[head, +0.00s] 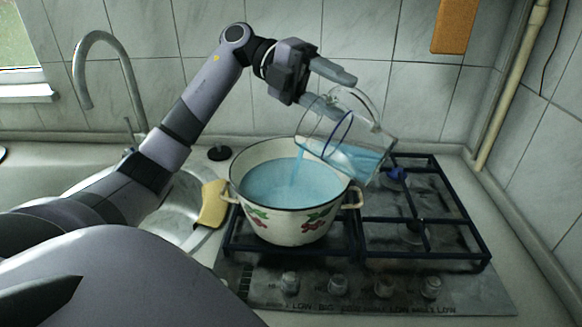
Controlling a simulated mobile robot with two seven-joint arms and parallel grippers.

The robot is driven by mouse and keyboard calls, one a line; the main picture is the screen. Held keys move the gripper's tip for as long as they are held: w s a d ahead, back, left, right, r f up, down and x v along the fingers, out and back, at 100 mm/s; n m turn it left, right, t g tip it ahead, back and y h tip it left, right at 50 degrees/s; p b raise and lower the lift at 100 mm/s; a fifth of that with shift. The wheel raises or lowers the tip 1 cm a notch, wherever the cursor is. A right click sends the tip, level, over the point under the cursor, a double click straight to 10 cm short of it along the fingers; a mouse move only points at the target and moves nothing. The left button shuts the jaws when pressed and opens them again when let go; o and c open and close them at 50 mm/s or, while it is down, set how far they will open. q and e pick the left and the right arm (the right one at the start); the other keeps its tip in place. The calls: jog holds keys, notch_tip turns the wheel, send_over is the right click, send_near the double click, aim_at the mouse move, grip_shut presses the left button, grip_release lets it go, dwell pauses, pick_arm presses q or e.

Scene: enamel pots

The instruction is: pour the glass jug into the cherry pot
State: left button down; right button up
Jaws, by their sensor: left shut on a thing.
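The cherry pot (290,228) is cream enamel with a dark rim, two side handles and red cherries on its wall. It stands on the left front of the gas hob and holds light blue liquid. My left gripper (333,84) is above the pot, shut on the glass jug (372,143). The jug is clear and tilted steeply, its mouth toward the lower left over the pot. Blue liquid lies inside the jug, and a thin blue stream (297,175) falls from it into the pot. My right gripper does not show.
The hob (375,292) has dark grates and several knobs along its front; its right burners are clear. A yellow sponge or cloth (212,205) lies between the pot and the sink (182,205). A tap (100,40) rises at left. An orange board (455,25) hangs on the tiled wall.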

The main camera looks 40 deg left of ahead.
aim_at(349, 113)
pick_arm(q)
jog(key=shift+r, duration=0.1)
jog(key=shift+w+d+f+y, duration=0.1)
jog(key=shift+d+f+y, duration=0.15)
jog(key=shift+d+y, duration=0.35)
jog(key=shift+w+d+f+y, duration=0.1)
jog(key=shift+d+f+y, duration=0.1)
jog(key=shift+d+y, duration=0.35)
jog(key=shift+w+d+g+y, duration=0.1)
jog(key=shift+d+g+y, duration=0.2)
jog(key=shift+d+y, duration=0.1)
